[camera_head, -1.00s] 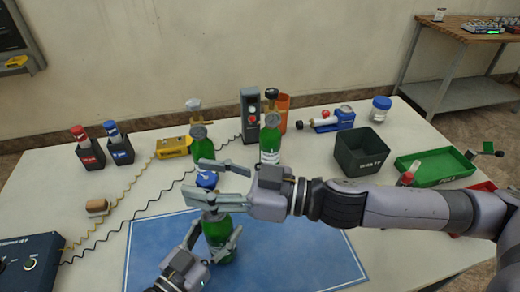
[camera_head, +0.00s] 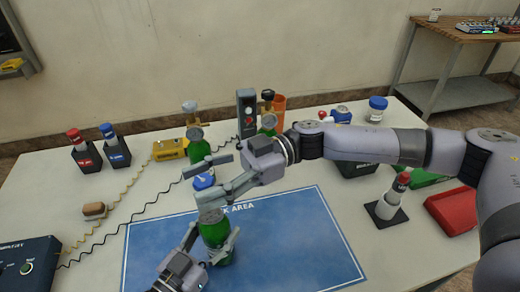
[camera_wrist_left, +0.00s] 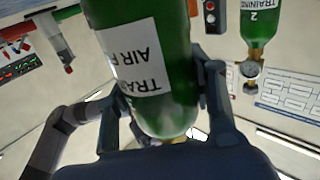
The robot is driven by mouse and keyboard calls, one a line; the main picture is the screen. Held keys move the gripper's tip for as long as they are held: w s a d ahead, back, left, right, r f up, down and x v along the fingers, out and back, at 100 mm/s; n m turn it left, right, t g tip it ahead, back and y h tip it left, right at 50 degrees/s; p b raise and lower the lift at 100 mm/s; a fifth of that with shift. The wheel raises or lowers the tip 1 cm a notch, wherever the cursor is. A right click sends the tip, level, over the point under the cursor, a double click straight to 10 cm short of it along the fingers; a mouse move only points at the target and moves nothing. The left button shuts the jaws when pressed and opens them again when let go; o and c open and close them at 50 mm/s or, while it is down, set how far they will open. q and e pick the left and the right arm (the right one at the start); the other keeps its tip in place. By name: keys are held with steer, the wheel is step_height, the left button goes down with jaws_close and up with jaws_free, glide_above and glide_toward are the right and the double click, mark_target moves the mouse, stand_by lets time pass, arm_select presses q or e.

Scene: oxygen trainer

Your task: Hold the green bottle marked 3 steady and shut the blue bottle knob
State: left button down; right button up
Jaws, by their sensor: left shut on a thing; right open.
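A green bottle (camera_head: 216,238) stands on the blue mat, with a blue knob (camera_head: 203,182) on top. Its number does not show. My left gripper (camera_head: 222,252) is shut on the bottle's body; the left wrist view shows the bottle (camera_wrist_left: 180,60) between the fingers with a white label. My right gripper (camera_head: 206,184) is open at the top of the bottle, its fingers on either side of the blue knob. I cannot tell whether they touch it. The gripper partly covers the valve.
Other green bottles stand behind, one on the left (camera_head: 198,148) and one partly hidden by my right arm. The bottle marked 2 (camera_wrist_left: 260,22) shows in the left wrist view. A red tray (camera_head: 455,210) and a small dark stand (camera_head: 386,214) are at the right.

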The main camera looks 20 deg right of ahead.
steer(key=shift+w+n+g+h, duration=0.1)
steer(key=shift+n+g+h, duration=0.4)
steer(key=shift+n+g, duration=0.5)
steer(key=v, duration=1.2)
steer(key=shift+g, duration=0.3)
steer(key=shift+a+f, duration=0.1)
steer(key=shift+m, duration=0.3)
steer(key=x, duration=1.2)
steer(key=shift+a, duration=0.1)
steer(key=shift+f, duration=0.1)
jaws_close()
